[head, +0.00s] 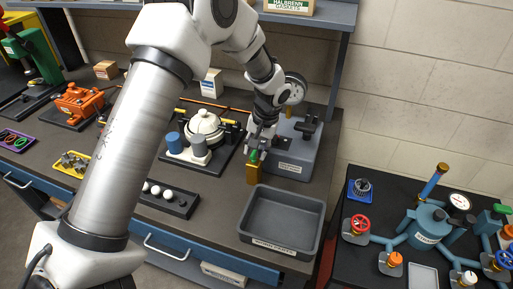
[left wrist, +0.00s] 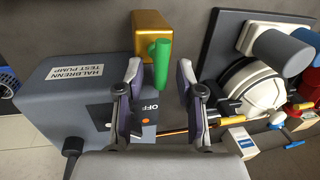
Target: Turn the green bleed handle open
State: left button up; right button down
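The green bleed handle (head: 253,156) stands out from a gold block (head: 253,174) at the front left corner of the grey test pump (head: 293,160). In the left wrist view the green handle (left wrist: 160,63) lies just beyond and between the two fingertips, with the gold block (left wrist: 151,26) behind it. My left gripper (left wrist: 160,70) is open with a gap on both sides of the handle; I see no clear contact. In the head view my left gripper (head: 259,147) reaches down over the handle and partly hides it. My right gripper is not in view.
A grey empty tray (head: 283,222) sits in front of the gold block. A white domed device (head: 204,123) stands on a dark base to the left. A pressure gauge (head: 296,87) rises behind my wrist. A second bench with coloured valves (head: 425,235) is at the right.

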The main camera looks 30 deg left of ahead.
pick_arm(q)
jog(key=shift+r, duration=0.1)
jog(key=shift+w+r, duration=0.15)
jog(key=shift+r, duration=0.3)
notch_tip(320, 180, up, 11)
jog(key=d, duration=0.2)
jog(key=shift+w, duration=0.25)
jog(key=shift+d+f, duration=0.1)
